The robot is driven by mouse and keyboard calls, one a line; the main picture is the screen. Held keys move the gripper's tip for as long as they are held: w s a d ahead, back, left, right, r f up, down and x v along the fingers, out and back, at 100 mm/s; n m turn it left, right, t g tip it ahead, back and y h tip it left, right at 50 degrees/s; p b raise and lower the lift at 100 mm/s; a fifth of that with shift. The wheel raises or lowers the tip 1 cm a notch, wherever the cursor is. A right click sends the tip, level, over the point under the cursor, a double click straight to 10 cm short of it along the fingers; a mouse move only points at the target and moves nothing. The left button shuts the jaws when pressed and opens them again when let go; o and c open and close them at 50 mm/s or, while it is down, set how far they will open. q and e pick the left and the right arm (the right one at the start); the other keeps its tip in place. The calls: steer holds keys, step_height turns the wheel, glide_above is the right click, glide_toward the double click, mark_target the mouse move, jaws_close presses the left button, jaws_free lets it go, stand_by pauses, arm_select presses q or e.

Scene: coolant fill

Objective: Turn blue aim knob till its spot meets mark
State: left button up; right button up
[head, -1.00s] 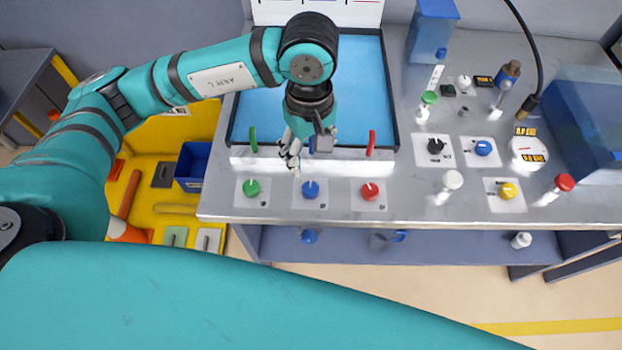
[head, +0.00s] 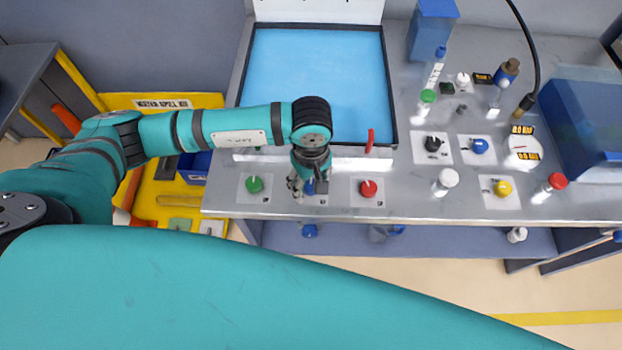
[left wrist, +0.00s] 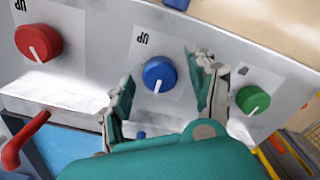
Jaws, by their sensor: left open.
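The blue knob (head: 309,187) sits on a white plate at the bench's front edge, between a green knob (head: 254,184) and a red knob (head: 368,188). My left gripper (head: 307,184) is over it and hides much of it in the head view. In the left wrist view the blue knob (left wrist: 158,74) lies between the open fingers of my left gripper (left wrist: 160,70), with a gap on both sides. A white line on the knob points toward the bottom of that picture. I cannot make out a separate mark on the plate. My right gripper is out of view.
A red handle (head: 370,141) stands behind the knob row, by the blue-floored tray (head: 388,75). Another blue knob (head: 480,146), a black knob (head: 433,144) and a yellow knob (head: 503,188) are at right, among several bottles. A yellow spill tray (head: 150,203) lies at left.

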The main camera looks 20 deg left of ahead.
arm_select(q)
steer(key=c, duration=1.1)
steer(key=n+b, duration=0.2)
steer(key=b, duration=0.1)
steer(key=shift+w+f+n, duration=0.1)
steer(key=shift+f+n, duration=0.1)
steer(key=shift+n, duration=0.2)
steer(key=shift+c, duration=0.2)
steer(key=n+b, duration=0.2)
steer(key=b, duration=0.1)
steer(key=shift+n, duration=0.4)
steer(key=shift+r+n+b, duration=0.2)
steer(key=shift+n+b, duration=0.55)
steer(key=shift+n, duration=0.15)
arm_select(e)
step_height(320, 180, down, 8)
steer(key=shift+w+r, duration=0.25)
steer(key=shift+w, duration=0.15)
arm_select(q)
steer(key=o, duration=1.1)
steer(key=shift+o, duration=0.2)
